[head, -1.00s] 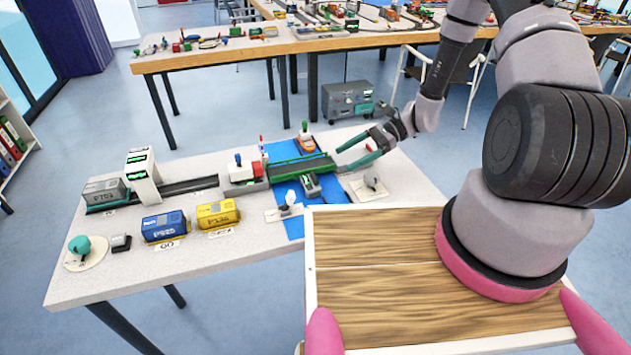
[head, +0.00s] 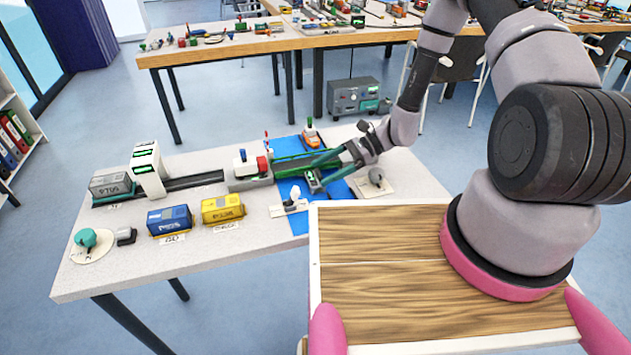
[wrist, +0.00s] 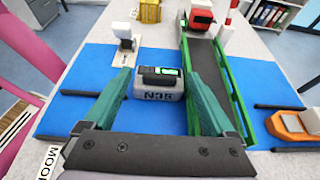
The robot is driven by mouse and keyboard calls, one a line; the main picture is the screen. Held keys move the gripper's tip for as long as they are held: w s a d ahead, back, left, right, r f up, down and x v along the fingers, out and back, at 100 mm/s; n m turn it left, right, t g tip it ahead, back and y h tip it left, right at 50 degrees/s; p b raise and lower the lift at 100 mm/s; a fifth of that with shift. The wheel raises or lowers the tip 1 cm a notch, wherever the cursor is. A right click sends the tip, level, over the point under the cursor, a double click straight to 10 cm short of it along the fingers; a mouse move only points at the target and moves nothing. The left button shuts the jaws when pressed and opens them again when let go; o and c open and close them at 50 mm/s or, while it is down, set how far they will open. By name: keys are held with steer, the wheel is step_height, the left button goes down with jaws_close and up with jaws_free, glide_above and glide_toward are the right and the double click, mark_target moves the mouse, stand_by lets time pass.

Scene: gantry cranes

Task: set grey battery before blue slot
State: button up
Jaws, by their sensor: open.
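A grey block with a dark top and green display, marked N35 (wrist: 158,95), sits on the blue mat; in the head view it (head: 314,182) is partly hidden by a finger. My gripper (wrist: 157,74) is open, one teal finger on each side of this block, without visible grip; it also shows in the head view (head: 316,170). A larger grey battery-like block (head: 111,183) stands on the track at the far left. A blue block (head: 170,220) stands on the front left of the table. I cannot tell which thing is the blue slot.
A yellow block (head: 222,208) stands beside the blue one. A white portal (head: 147,170) straddles the track. A green-railed track (wrist: 215,80) runs close to my finger. An orange boat (head: 311,137) and white-topped lever (head: 294,202) flank the mat.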

jaws_close()
steer(key=shift+r, duration=0.15)
